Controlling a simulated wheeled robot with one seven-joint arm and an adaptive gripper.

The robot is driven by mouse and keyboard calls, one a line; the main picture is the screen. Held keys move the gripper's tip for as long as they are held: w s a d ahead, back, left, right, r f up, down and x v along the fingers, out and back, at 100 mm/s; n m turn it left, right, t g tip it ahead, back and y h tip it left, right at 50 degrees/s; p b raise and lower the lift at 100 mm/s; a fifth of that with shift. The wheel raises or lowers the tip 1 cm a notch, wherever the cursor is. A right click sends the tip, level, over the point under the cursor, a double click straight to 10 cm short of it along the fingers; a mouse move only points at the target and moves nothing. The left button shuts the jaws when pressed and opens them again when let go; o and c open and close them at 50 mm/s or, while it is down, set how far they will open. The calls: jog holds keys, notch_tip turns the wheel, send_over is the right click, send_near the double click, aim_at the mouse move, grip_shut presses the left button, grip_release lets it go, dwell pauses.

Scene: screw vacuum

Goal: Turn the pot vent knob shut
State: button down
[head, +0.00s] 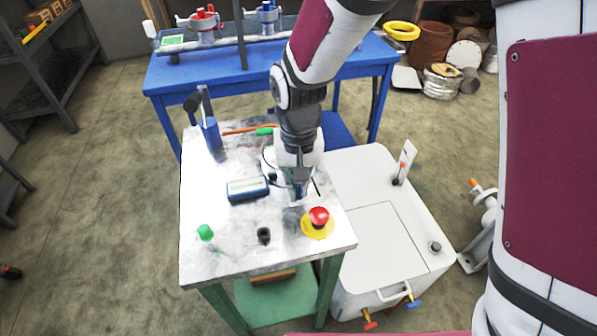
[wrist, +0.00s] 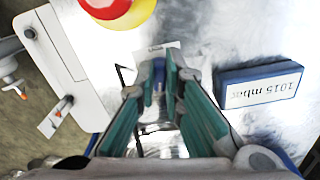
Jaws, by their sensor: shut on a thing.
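My gripper (head: 298,188) points down over the metal-topped table, between the gauge box and the red button. In the wrist view, my gripper (wrist: 158,84) has its teal-padded fingers closed around a small dark-blue part (wrist: 158,66), which looks like the vent knob. Its lower part and its turn angle are hidden by the fingers. A shiny, clear-looking piece (wrist: 160,143) shows below, between the fingers; I cannot tell if it is the pot. The blue gauge box (head: 248,189) stands left of my gripper, and in the wrist view its display (wrist: 262,88) reads 1015 mbar.
A red button on a yellow base (head: 318,218) is close to my gripper. A green knob (head: 205,232) and a black knob (head: 264,235) stand near the front edge. A white cabinet (head: 375,225) adjoins on the right. A blue bench (head: 170,78) is behind.

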aim_at(299, 190)
jog(key=shift+d+f+n, duration=0.1)
jog(key=shift+n, duration=1.2)
jog(key=c, duration=1.7)
grip_release()
notch_tip(299, 190, up, 12)
